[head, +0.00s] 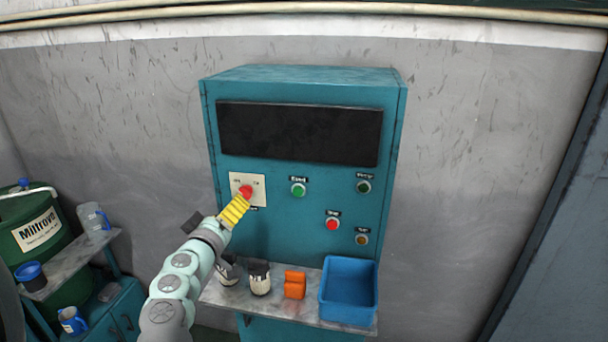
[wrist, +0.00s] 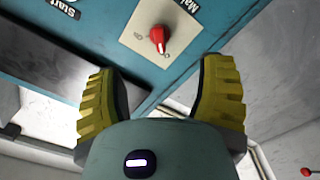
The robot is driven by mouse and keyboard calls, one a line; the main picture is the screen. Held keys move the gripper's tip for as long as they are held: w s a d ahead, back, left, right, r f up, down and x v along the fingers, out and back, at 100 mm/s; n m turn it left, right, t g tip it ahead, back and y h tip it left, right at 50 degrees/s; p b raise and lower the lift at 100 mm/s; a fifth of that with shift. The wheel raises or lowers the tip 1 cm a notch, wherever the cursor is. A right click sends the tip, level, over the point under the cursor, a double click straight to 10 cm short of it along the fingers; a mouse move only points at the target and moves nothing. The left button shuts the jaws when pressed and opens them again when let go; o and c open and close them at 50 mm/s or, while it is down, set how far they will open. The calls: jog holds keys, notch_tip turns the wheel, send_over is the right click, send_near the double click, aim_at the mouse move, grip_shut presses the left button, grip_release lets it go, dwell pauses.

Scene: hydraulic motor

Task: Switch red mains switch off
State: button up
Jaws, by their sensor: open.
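The red mains switch (head: 246,191) is a rotary knob on a cream plate at the left of the teal control cabinet (head: 300,220). In the wrist view the red knob (wrist: 157,38) shows a white pointer line toward the lower edge of its plate; the small marks around it are hard to read. My gripper (head: 238,206) has yellow ribbed fingers and is just in front of the switch in the head view, partly covering its plate. In the wrist view my gripper (wrist: 160,72) is open, its fingers apart, with the knob beyond the gap between them and not gripped.
Green (head: 298,189) and red (head: 332,224) buttons sit right of the switch. A green drum (head: 32,226) and a side shelf stand at the left.

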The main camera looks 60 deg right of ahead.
jog(key=b+v, duration=0.2)
jog(key=v, duration=0.5)
jog(key=w+a+r+n+t+y+p, duration=0.3)
jog(key=w+a+t+y+p, duration=0.1)
jog(key=a, duration=0.4)
jog(key=w+a+r+n+t+y+p, duration=0.4)
jog(key=w+a+t+y+p, duration=0.1)
jog(key=w+a+t, duration=0.1)
jog(key=shift+w+a, duration=0.9)
jog(key=shift+w, duration=0.3)
jog(key=shift+r, duration=0.1)
